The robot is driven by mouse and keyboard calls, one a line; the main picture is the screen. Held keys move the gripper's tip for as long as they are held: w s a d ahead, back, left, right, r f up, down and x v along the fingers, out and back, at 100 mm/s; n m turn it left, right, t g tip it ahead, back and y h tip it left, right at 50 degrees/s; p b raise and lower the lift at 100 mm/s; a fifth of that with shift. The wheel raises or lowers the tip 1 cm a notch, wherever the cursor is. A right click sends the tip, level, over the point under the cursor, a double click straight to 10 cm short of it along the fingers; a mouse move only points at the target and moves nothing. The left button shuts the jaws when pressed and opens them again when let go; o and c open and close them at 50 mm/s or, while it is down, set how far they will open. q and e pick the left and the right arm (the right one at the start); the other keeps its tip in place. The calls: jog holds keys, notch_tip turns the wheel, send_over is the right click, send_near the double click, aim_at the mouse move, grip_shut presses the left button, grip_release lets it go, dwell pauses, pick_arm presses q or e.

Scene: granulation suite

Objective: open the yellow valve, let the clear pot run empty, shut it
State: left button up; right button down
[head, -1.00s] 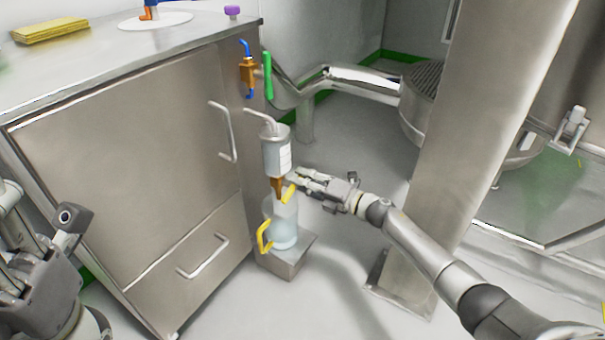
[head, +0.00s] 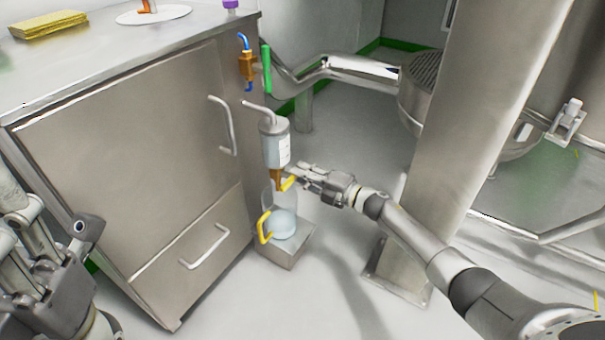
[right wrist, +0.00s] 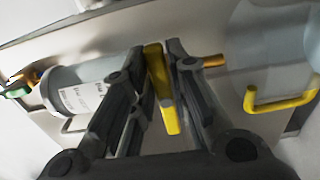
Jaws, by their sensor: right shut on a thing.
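The clear pot (head: 276,148) is an upright cylinder with a white label, mounted beside the steel cabinet. A brass outlet with the yellow valve lever (head: 288,184) is under it. My right gripper (head: 291,177) is at the lever; in the right wrist view its fingers (right wrist: 164,95) are shut on the yellow lever (right wrist: 160,85). A clear jug (head: 283,222) with a yellow handle stands below the outlet and holds pale blue liquid. The pot's liquid level is hard to make out. My left gripper (head: 62,275) is at the lower left, away from the pot, its fingertips unclear.
The jug stands on a steel block (head: 290,251) on the floor. The steel cabinet (head: 130,160) is to the left. A blue-handled brass valve (head: 247,66) and green handle (head: 266,70) are above the pot. A steel column (head: 475,130) stands right, near my right arm.

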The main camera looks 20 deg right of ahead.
jog(key=shift+f, duration=0.1)
jog(key=c, duration=1.4)
grip_release()
jog(key=v, duration=1.2)
jog(key=shift+d, duration=0.1)
